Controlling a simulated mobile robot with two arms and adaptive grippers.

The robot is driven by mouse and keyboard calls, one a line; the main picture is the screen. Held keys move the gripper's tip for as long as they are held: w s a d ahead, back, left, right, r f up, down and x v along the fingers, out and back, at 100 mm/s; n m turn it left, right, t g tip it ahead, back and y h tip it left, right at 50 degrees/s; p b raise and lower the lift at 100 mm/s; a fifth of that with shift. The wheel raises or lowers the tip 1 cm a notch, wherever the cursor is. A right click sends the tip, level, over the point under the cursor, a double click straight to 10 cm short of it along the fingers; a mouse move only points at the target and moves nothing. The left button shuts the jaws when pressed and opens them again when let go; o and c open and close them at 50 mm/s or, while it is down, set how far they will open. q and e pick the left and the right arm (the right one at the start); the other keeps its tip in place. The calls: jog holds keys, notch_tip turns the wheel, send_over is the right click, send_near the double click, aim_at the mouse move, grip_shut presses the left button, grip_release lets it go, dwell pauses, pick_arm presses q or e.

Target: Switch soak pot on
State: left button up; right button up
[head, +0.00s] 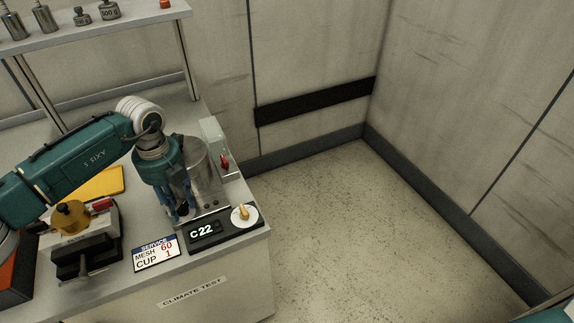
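The soak pot (204,180) appears to be the shiny metal vessel near the right end of the bench. In front of it is a dark control unit (209,232) with a display reading "C 22" and a yellow knob (244,212) on a white round dial. A pale upright box (212,137) with a red switch-like part (225,162) stands just behind the pot. My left gripper (181,212) points down at the pot's left side and hides part of it. Its fingers are small and dark, so their opening and any contact are unclear. My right gripper is out of view.
A sign (156,254) reads "MESH 60, CUP 1". Left of it stands a dark device (85,252) with a yellow top and red part. A yellow sheet (103,183) lies behind. A shelf (110,22) with weights overhangs the back. Open floor (340,235) lies right.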

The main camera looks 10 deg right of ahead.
aim_at(180, 207)
pick_arm(q)
jog(key=n+p, duration=0.5)
jog(key=n, duration=0.1)
jog(key=n+p, duration=0.3)
jog(key=n, duration=0.1)
jog(key=shift+s+d+r+p, duration=0.15)
jog(key=shift+s+r+p, duration=0.05)
jog(key=shift+r+p, duration=0.15)
jog(key=shift+w+r+b, duration=0.2)
jog(key=shift+r+b, duration=0.25)
jog(key=shift+b, duration=0.6)
notch_tip(180, 207, up, 9)
jog(key=b, duration=0.3)
jog(key=s+d+m+h, duration=0.1)
jog(key=s+d+h, duration=0.1)
jog(key=d, duration=0.6)
jog(key=s+d+r+m+h, duration=0.1)
jog(key=s+d+h, duration=0.2)
jog(key=d, duration=0.6)
jog(key=s+d+r+m+h, duration=0.1)
jog(key=s+d+m+h, duration=0.1)
jog(key=d+h, duration=0.3)
jog(key=shift+s+d+g+h, duration=0.35)
jog(key=shift+s+d, duration=0.2)
jog(key=shift+d, duration=1.65)
jog(key=shift+r, duration=0.1)
